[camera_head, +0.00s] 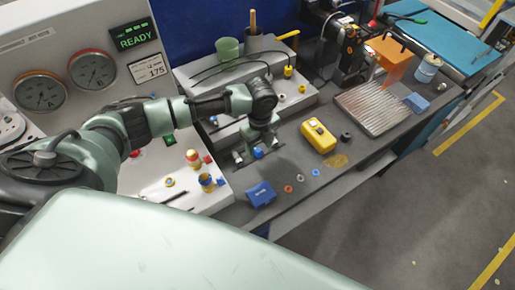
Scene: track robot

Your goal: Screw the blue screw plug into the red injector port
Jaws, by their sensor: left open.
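My left gripper (255,155) is open and points down over the workbench, its fingers apart. A small blue piece, which looks like the blue screw plug (258,153), shows between or just beside the fingertips. I cannot tell whether it touches them. To the left, on the pale panel, stands a red and yellow fitting (193,158), which may be the red injector port. A blue and yellow fitting (207,182) stands just in front of it. My right gripper is out of view.
A blue box (261,194), a yellow box (318,136) and several small rings lie on the dark bench. A ribbed metal tray (374,107) and an orange part (391,58) are farther right. A green cup (228,48) stands behind. Gauges are on the left panel.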

